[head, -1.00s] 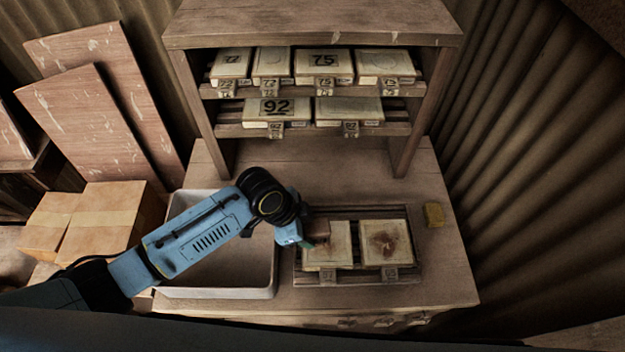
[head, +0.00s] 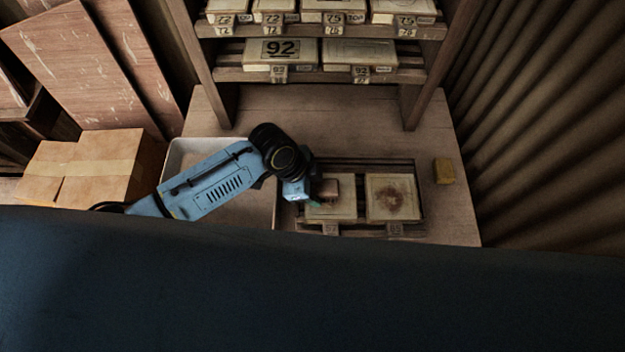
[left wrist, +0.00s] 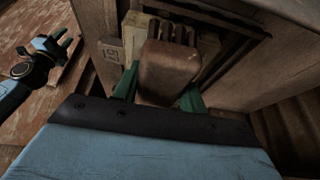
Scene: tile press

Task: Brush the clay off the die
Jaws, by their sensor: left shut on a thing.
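Two pale square dies lie side by side in a slatted wooden rack (head: 362,168) on the bench. The right die (head: 405,208) has a brown clay smear (head: 393,200) at its middle. The left die (head: 340,211) is partly covered by a brown block-shaped brush (head: 328,187). My left gripper (head: 314,199) is shut on this brush at the left die; whether it touches the face I cannot tell. In the left wrist view the brush (left wrist: 168,72) sits between the green fingers. My right gripper (left wrist: 56,44) shows only there, at the upper left, fingers apart and empty.
A grey tray (head: 176,160) stands left of the rack, under my left arm. A yellow block (head: 444,171) lies to the right. A shelf (head: 320,76) with numbered dies rises behind. Cardboard boxes (head: 85,170) and boards stand at left; a corrugated wall (head: 540,130) bounds the right.

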